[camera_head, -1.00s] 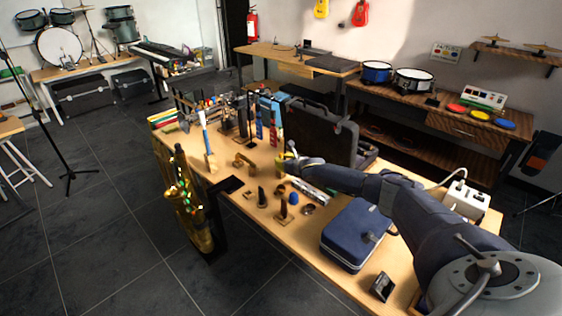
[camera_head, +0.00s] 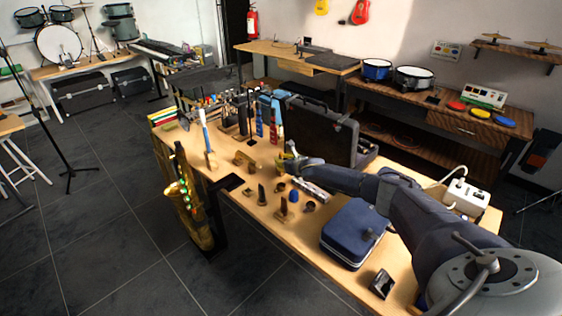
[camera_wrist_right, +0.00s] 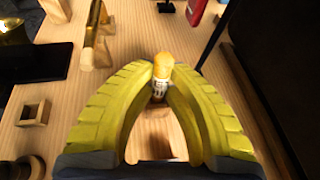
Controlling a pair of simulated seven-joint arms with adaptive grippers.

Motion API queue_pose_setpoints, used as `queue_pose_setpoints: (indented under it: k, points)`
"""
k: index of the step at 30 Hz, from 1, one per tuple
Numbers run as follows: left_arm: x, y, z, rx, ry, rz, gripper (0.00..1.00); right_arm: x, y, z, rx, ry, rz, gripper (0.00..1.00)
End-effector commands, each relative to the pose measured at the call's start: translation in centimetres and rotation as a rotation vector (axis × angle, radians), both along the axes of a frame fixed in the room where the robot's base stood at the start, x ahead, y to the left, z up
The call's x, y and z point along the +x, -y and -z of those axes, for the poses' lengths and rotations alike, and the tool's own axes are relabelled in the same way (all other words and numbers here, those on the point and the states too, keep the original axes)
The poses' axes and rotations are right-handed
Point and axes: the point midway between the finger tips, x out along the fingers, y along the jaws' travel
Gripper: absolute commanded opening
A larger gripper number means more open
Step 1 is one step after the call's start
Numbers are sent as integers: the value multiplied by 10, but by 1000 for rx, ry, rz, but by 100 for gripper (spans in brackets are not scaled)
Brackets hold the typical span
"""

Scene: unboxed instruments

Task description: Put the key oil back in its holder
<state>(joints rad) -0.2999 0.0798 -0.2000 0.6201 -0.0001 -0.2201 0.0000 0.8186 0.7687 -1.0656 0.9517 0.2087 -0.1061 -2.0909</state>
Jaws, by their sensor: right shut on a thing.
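The key oil is a small bottle with an orange-yellow cap and a white printed label (camera_wrist_right: 159,88). In the right wrist view it is between the yellow fingertips of my right gripper (camera_wrist_right: 160,80), which is shut on it. In the head view this gripper (camera_head: 284,158) is over the bench, and the bottle cannot be made out. A small square wooden holder with an open hole (camera_wrist_right: 32,112) is at the left of the wrist view, apart from the bottle. A wooden piece (camera_wrist_right: 154,143) shows between the fingers; I cannot tell whether the bottle touches it. My left gripper is not in view.
A blue case (camera_head: 352,232) and an open black case (camera_head: 318,133) are on the wooden bench. A saxophone (camera_head: 189,210) hangs at its front edge. Several small wooden and dark items stand near the gripper. A thin dark post (camera_wrist_right: 216,38) rises close to the right finger.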

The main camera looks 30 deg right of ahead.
Motion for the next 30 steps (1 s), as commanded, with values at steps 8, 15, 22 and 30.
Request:
queue_pose_setpoints:
  k: [8, 15, 22, 30]
  points:
    - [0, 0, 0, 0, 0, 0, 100, 0, 0, -1, 0, 1, 0, 0]
    - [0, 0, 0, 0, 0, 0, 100, 0, 0, -1, 0, 1, 0, 38]
    - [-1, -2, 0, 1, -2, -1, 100, 0, 0, 0, 0, 0, 0, 38]
    - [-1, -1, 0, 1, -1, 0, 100, -13, 1, -4, 1, -1, -1, 38]
